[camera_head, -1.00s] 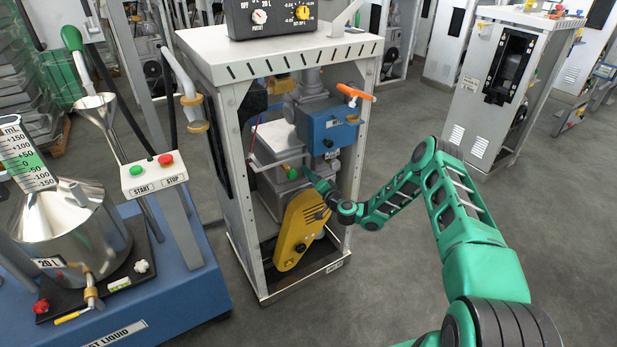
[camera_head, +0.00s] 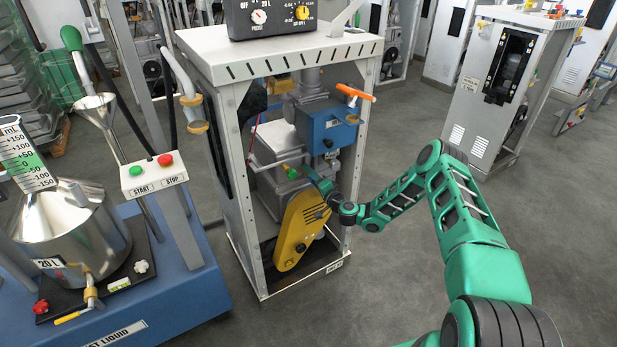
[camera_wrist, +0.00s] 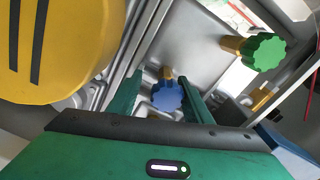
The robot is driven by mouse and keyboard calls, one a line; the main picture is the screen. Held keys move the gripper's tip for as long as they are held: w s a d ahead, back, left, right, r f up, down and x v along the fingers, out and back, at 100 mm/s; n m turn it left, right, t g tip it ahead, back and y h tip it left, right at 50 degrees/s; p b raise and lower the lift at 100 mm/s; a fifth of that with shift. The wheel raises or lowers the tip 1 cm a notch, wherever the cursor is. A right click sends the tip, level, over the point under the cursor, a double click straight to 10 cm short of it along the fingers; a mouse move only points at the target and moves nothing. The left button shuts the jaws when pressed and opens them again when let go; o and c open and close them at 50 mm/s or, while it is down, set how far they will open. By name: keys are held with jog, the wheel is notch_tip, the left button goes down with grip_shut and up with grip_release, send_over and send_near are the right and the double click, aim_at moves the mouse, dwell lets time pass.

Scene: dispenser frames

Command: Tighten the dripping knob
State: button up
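A blue lobed knob (camera_wrist: 167,96) on a brass stem shows in the wrist view, between the two fingers of my gripper (camera_wrist: 163,90). The fingers are apart, with a gap on each side of the knob; how deep it sits between them is unclear. A green lobed knob (camera_wrist: 264,52) on a brass stem is up and to the right, outside the fingers. In the head view my gripper (camera_head: 318,182) is inside the dispenser frame, and the green knob (camera_head: 292,172) is just left of it. The blue knob is hidden there. No drip is visible on either knob.
The yellow cover (camera_head: 300,228) is below my gripper; it also fills the upper left of the wrist view (camera_wrist: 60,50). A blue box with an orange handle (camera_head: 325,130) is above. Frame posts (camera_head: 238,190) stand around the opening.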

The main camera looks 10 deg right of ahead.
jog(key=shift+a+r, duration=0.3)
jog(key=shift+a, duration=0.1)
jog(key=shift+a, duration=0.1)
